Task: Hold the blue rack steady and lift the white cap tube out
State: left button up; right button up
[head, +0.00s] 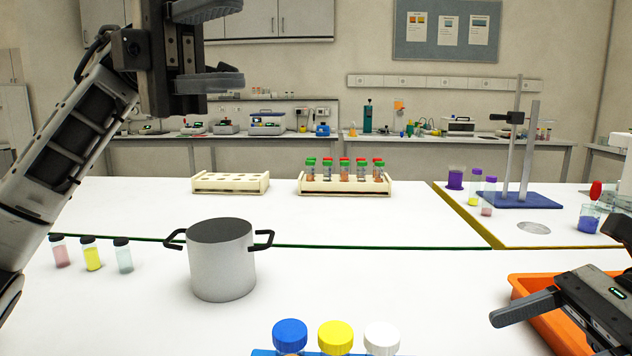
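The blue rack (262,352) shows only as a thin strip at the bottom edge; most of it is cut off. Above it stand the white cap tube (382,338), a yellow cap tube (336,337) and a blue cap tube (290,336) in a row, with the white one at the right. Their lower parts are out of view. My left gripper (208,46) is high at the upper left, fingers apart and empty, far from the rack. My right gripper (525,307) is at the lower right, beside the orange tray and apart from the rack; one finger shows clearly.
A grey pot (222,272) with black handles stands left of centre. Several small dark-capped vials (92,255) stand at the left. An orange tray (520,284) lies under my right gripper. Wooden racks (230,184) stand further back. The table between pot and tray is clear.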

pick_arm(q)
jog(key=d+f+t+y, duration=0.3)
jog(key=d+f+y, duration=0.1)
jog(key=f, duration=0.1)
jog(key=w+d+f+t+y, duration=0.1)
jog(key=d+f+t+y, duration=0.3)
jog(key=d+f, duration=0.1)
jog(key=d+f+t+y, duration=0.3)
jog(key=d+f+y, duration=0.2)
jog(key=f, duration=0.1)
jog(key=shift+w+f+n, duration=0.1)
jog(key=shift+w+n, duration=0.2)
jog(key=shift+w, duration=0.05)
jog(key=shift+w+f+t+y, duration=0.2)
jog(key=shift+w+t+y, duration=0.1)
jog(key=shift+t, duration=0.2)
pick_arm(e)
jog(key=x, duration=1.6)
